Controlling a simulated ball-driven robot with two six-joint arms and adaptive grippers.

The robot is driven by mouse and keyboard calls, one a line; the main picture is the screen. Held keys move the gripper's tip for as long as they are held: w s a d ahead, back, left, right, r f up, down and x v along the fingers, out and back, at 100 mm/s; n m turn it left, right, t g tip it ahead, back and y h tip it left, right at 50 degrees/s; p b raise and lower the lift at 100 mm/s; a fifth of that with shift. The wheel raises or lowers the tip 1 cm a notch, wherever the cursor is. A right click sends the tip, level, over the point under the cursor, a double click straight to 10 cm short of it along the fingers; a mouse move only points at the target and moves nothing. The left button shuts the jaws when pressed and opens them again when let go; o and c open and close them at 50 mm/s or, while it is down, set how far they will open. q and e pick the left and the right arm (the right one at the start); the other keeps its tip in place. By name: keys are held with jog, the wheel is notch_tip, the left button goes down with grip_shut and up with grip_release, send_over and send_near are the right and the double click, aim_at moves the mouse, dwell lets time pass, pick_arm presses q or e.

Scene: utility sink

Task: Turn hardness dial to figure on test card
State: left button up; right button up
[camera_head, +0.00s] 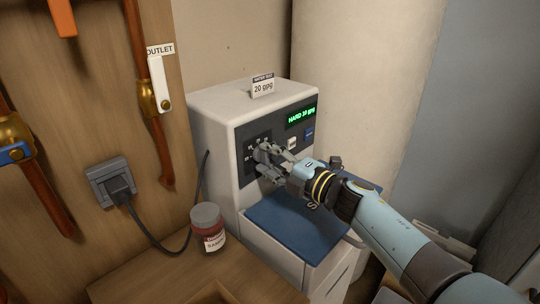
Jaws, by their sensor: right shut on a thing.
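The white water softener cabinet (217,133) stands at the centre with a dark control panel (246,133) on its front. A green display (301,115) on the panel appears to read "HARD 19 gpg", though the digits are small. The test card (263,87) stands on top of the cabinet and reads "20 gpg". My right gripper (266,160) is at the panel's left part, shut on the hardness dial, which the fingers mostly hide. White markings show around the dial above the fingers. My left gripper is not in view.
A blue lid (290,226) covers the lower front of the softener, under my right arm. A red-labelled jar (208,228) stands on the wooden surface at left. A black cord (161,246) runs from the wall socket (108,181). Copper pipes (141,60) line the wooden wall.

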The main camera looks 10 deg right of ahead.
dwell(0.4)
jog(key=o, duration=1.1)
jog(key=shift+o, duration=0.2)
jog(key=v, duration=1.2)
